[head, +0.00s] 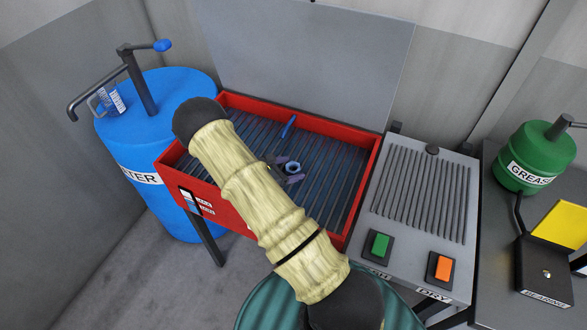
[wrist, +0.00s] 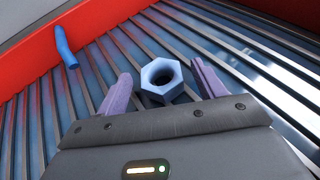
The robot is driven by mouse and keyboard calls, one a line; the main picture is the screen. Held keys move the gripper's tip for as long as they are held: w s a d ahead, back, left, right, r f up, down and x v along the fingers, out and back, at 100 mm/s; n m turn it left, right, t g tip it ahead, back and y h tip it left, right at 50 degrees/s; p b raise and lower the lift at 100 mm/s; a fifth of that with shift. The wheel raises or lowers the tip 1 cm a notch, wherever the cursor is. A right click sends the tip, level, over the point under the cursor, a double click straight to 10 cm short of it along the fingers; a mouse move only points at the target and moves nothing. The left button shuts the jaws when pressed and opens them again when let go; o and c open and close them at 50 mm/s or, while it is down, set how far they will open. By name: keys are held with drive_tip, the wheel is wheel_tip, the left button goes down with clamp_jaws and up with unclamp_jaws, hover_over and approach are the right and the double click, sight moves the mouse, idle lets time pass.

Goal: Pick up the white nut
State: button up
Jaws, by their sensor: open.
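The nut is a pale, bluish-white hex nut with a dark hole; it shows in the wrist view (wrist: 161,80) over the slatted grate. In the head view it is a small light-blue ring (head: 293,168) just beyond my forearm. My gripper (wrist: 162,84) is open, its two purple fingers on the left and right of the nut with gaps on both sides. In the head view my gripper (head: 288,170) is partly hidden behind my arm. I cannot tell whether the nut touches the grate, as its lower side is hidden.
The red washing tray (head: 365,185) has raised walls around the grate. A blue rod-like piece (head: 288,126) lies near its back wall, also seen in the wrist view (wrist: 65,47). A blue water drum (head: 160,190) stands left; a grey drying unit (head: 415,200) and green grease pot (head: 536,157) stand right.

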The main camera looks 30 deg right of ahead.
sight(289, 169)
drive_tip(key=c, duration=1.3)
wheel_tip(289, 169, up, 10)
drive_tip(key=b, duration=0.1)
drive_tip(key=shift+b, duration=0.4)
